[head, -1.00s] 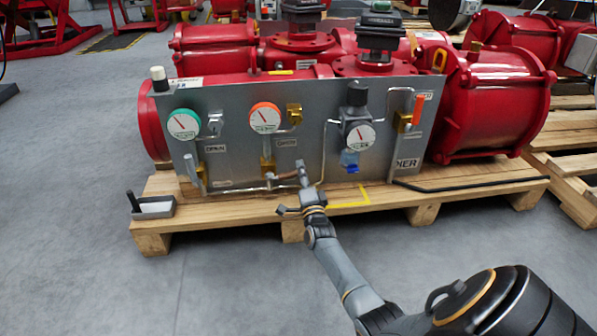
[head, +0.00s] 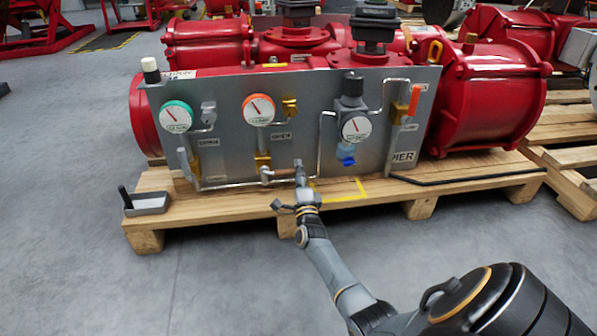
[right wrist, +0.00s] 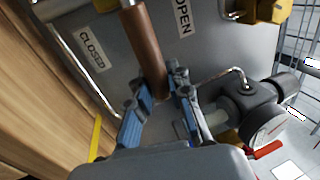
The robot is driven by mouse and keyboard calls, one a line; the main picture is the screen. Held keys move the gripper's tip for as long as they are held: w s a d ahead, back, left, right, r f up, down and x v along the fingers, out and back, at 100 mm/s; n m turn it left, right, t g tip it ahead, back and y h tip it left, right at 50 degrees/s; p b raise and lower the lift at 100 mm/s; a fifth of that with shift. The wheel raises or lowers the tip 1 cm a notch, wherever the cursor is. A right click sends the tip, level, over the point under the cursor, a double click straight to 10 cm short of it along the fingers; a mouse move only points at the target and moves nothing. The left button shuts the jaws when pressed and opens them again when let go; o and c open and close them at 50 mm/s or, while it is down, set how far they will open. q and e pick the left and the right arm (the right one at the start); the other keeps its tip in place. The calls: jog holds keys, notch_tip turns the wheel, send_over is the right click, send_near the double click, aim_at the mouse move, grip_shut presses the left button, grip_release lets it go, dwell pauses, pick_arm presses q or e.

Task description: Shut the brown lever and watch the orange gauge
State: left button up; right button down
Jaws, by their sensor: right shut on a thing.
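The brown lever (head: 284,171) sticks out to the right, roughly level, low on the grey panel in the head view. In the right wrist view the brown lever (right wrist: 147,50) runs down between my fingers. My right gripper (head: 299,172) is at the lever's free end; in the right wrist view the gripper (right wrist: 160,92) is shut on it. The orange gauge (head: 258,110) has an orange rim, white face and a needle pointing to the upper left. It sits above the lever. My left gripper is not in view.
The grey panel (head: 225,160) stands on a wooden pallet (head: 165,225). A green gauge (head: 176,117) is left, a black regulator with gauge (head: 355,128) right. An orange-red handle (head: 414,101) is further right. CLOSED (right wrist: 91,49) and OPEN (right wrist: 183,18) labels flank the lever.

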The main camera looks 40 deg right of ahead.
jog(key=c, duration=1.2)
grip_release()
jog(key=shift+f, duration=0.25)
jog(key=shift+r, duration=0.1)
notch_tip(320, 180, up, 10)
jog(key=shift+r, duration=0.1)
jog(key=shift+c, duration=0.3)
